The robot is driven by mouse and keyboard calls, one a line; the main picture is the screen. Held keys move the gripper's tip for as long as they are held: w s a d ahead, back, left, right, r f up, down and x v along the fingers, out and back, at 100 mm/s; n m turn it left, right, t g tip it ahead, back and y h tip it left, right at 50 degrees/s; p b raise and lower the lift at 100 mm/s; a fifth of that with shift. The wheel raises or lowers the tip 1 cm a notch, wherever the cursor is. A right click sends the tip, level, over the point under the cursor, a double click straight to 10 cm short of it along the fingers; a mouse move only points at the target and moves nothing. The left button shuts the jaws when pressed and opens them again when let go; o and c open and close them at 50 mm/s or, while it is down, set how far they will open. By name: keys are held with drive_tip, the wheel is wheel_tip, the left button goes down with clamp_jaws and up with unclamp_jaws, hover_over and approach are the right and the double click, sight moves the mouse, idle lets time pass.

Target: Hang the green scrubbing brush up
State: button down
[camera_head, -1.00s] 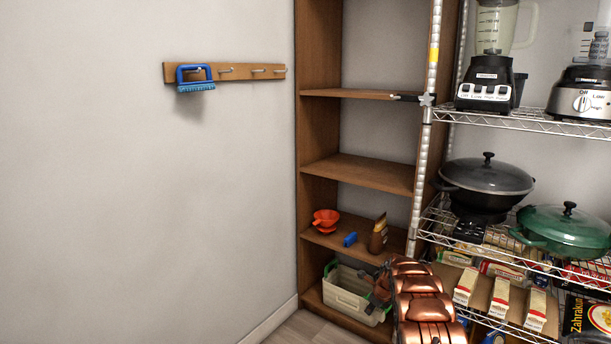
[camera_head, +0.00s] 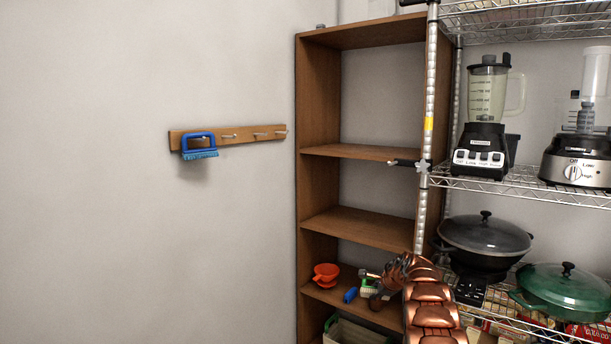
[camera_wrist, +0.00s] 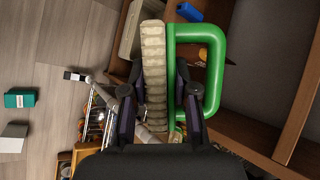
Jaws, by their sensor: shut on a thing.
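The green scrubbing brush (camera_wrist: 219,62) has a green loop handle and pale bristles. My gripper (camera_wrist: 158,108) is shut on it in the wrist view, with a finger on either side of the brush. In the head view the brush (camera_head: 368,287) is small and partly hidden at my gripper (camera_head: 372,282), in front of the wooden shelf. A wooden peg rail (camera_head: 262,134) is on the wall at upper left, apart from my gripper. A blue brush (camera_head: 199,153) hangs at its left end; several metal pegs to the right are bare.
The wooden shelf unit (camera_head: 318,160) holds an orange funnel (camera_head: 325,273) and a blue object (camera_head: 350,295). A crate (camera_head: 350,332) is below. The wire rack (camera_head: 530,185) with blenders, a black pan (camera_head: 485,238) and a green pot (camera_head: 566,288) stands right. The wall before the rail is clear.

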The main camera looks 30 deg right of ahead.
drive_tip(key=w+a+r+n+t+y+p, duration=0.1)
drive_tip(key=r+n+t+p, duration=0.1)
drive_tip(key=r, duration=1.3)
drive_tip(key=w+a+r+n+t+y+p, duration=0.1)
drive_tip(key=r+n+p, duration=0.4)
drive_tip(key=r, duration=1)
drive_tip(key=shift+a+r+t+y+p, duration=0.35)
drive_tip(key=shift+a+t+y+p, duration=0.4)
drive_tip(key=shift+t, duration=0.25)
drive_tip(key=shift+w+r, duration=0.1)
drive_tip(key=shift+r, duration=0.45)
drive_tip(key=shift+a+r+p, duration=0.2)
drive_tip(key=shift+r+p, duration=0.2)
drive_tip(key=shift+r, duration=0.05)
drive_tip(key=shift+n+t+y, duration=0.3)
drive_tip(key=shift+n+y, duration=0.05)
drive_tip(key=shift+n, duration=0.25)
drive_tip(key=r+p, duration=0.1)
drive_tip(key=r, duration=0.1)
drive_tip(key=a+r, duration=0.1)
drive_tip(key=r, duration=0.1)
drive_tip(key=shift+s+a+r+p, duration=0.2)
drive_tip(key=shift+r+p, duration=0.2)
